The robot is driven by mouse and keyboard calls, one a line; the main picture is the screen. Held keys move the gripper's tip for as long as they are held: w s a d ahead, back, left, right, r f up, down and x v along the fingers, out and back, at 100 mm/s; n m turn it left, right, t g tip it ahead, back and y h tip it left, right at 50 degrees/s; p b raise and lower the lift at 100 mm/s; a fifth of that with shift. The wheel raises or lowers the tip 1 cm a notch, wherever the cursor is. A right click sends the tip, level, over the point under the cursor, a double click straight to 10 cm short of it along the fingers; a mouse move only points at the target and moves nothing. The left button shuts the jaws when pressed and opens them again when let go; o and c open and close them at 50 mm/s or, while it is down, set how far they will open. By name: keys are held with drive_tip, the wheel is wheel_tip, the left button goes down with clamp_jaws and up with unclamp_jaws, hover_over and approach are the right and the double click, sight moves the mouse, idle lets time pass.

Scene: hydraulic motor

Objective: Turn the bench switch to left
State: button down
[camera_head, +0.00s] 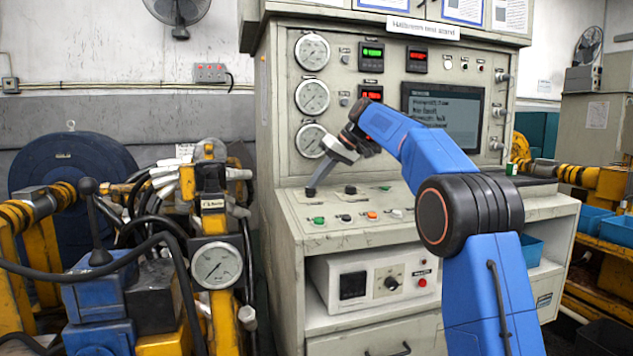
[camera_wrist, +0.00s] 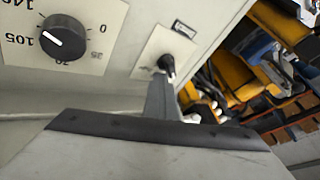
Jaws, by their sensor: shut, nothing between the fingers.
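The bench switch (camera_wrist: 167,62) is a small black knob on a pale square plate in the wrist view, on the bench's sloped panel. Its pointer direction is hard to make out. My gripper (camera_head: 312,187) is shut and empty, angled down at the left end of the panel in the head view. In the wrist view the narrow grey fingers (camera_wrist: 160,98) end right at the switch, against or just beside it; I cannot tell if they touch.
A larger black dial (camera_wrist: 63,36) with a number scale sits left of the switch in the wrist view. Coloured buttons (camera_head: 371,215) line the panel's front. Pressure gauges (camera_head: 312,97) and a screen (camera_head: 445,115) stand behind. Hoses and yellow machinery (camera_head: 208,220) crowd the left.

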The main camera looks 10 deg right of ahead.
sight(310, 188)
drive_tip(key=v, duration=1)
drive_tip(key=shift+s+r, duration=0.2)
drive_tip(key=shift+s, duration=0.05)
drive_tip(key=c, duration=2.4)
unclamp_jaws()
drive_tip(key=shift+d+r, duration=0.45)
drive_tip(key=shift+c, duration=0.2)
drive_tip(key=o, duration=0.5)
drive_tip(key=shift+r, duration=0.1)
drive_tip(key=shift+o, duration=0.6)
drive_tip(key=shift+s+a+r, duration=0.15)
drive_tip(key=shift+s+a, duration=0.05)
drive_tip(key=shift+a, duration=0.15)
drive_tip(key=s+a+r+m+t+h, duration=0.2)
drive_tip(key=s+a+r+h, duration=0.4)
drive_tip(key=x, duration=1.7)
drive_tip(key=shift+f, duration=0.15)
